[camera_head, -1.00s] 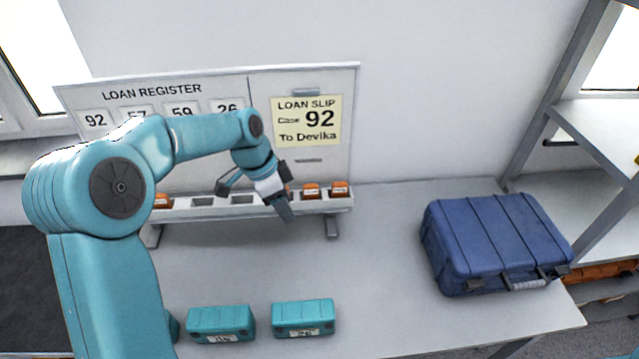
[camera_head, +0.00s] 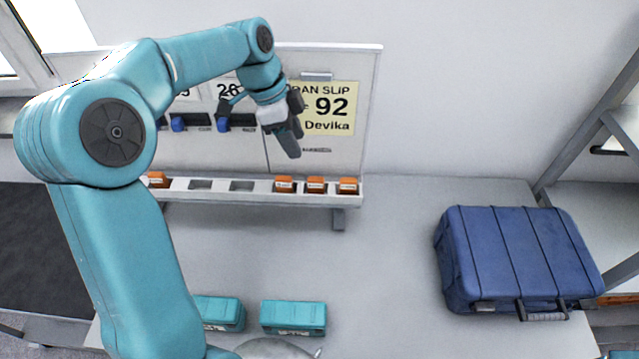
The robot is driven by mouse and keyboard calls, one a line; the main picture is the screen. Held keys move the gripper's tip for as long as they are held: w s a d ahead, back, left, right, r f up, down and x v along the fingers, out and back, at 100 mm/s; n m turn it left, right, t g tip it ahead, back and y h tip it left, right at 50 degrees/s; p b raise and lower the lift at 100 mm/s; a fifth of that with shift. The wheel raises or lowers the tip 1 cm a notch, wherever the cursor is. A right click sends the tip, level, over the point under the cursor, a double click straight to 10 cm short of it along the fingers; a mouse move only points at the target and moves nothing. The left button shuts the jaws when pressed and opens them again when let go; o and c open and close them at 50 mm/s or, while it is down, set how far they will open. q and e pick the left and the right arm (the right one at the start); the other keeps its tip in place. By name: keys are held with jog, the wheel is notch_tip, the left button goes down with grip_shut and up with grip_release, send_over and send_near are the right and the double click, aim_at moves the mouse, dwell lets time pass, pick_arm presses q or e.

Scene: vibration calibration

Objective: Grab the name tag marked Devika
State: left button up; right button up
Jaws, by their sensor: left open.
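Orange name tags with small white labels sit in slots of a white rack (camera_head: 215,197) at the back of the table. Three are grouped at the right: one tag (camera_head: 284,184), a middle tag (camera_head: 316,185) and an end tag (camera_head: 347,186). Another tag (camera_head: 157,180) is at the left, partly behind my arm. The names are too small to read, so I cannot tell which says Devika. My left gripper (camera_head: 258,130) is open and empty, above the rack and in front of the board. My right gripper is not in view.
A loan slip (camera_head: 331,107) on the board (camera_head: 350,150) reads 92 and Devika, partly covered by my gripper. Blue pieces (camera_head: 222,124) hang under the numbers. Two teal cases (camera_head: 293,317) (camera_head: 222,312) lie at the front. The middle table is clear.

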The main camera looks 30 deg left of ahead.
pick_arm(q)
jog(key=b, duration=0.4)
send_over(315, 179)
jog(key=s+a, duration=0.1)
jog(key=a, duration=0.1)
notch_tip(315, 179, down, 7)
jog(key=shift+s+f, duration=0.15)
jog(key=shift+f, duration=0.3)
jog(key=shift+s+d, duration=0.15)
jog(key=shift+d, duration=0.25)
jog(key=b+x, duration=0.2)
jog(key=x, duration=0.1)
jog(key=b+x, duration=0.1)
jog(key=x, duration=0.1)
jog(key=shift+w+a+f+b, duration=0.15)
jog(key=shift+w+a+b, duration=0.1)
jog(key=shift+w+b, duration=0.1)
jog(key=shift+d, duration=0.15)
jog(key=shift+s+d, duration=0.1)
grip_shut()
